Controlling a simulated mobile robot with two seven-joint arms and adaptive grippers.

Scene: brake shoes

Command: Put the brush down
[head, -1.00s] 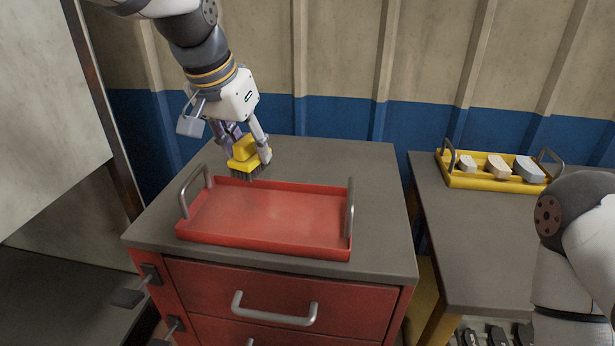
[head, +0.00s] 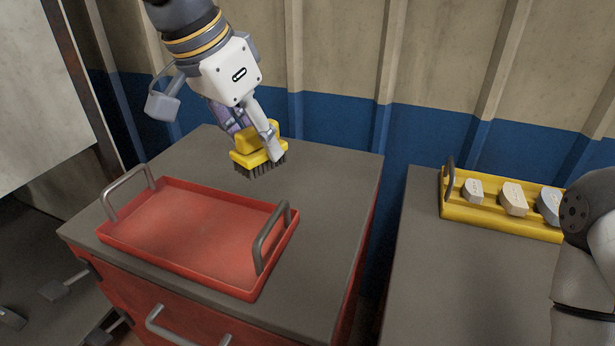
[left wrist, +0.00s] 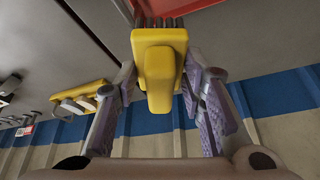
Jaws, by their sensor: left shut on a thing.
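The brush (head: 259,148) has a yellow body and dark bristles that point down. My left gripper (head: 258,138) is shut on its yellow top and holds it above the grey top of the red cabinet (head: 322,190), behind the red tray. In the left wrist view the brush (left wrist: 159,75) sits between the two fingers, with the bristle side toward the top of the picture. I cannot tell for sure whether the bristles touch the cabinet top. My right gripper is not in view; only part of my right arm shows at the right edge.
An empty red tray (head: 130,240) with two grey handles lies on the cabinet top, in front of the brush. The cabinet top is clear right of the brush. A yellow tray (head: 480,212) holding several pale blocks stands on the right-hand table (head: 430,275).

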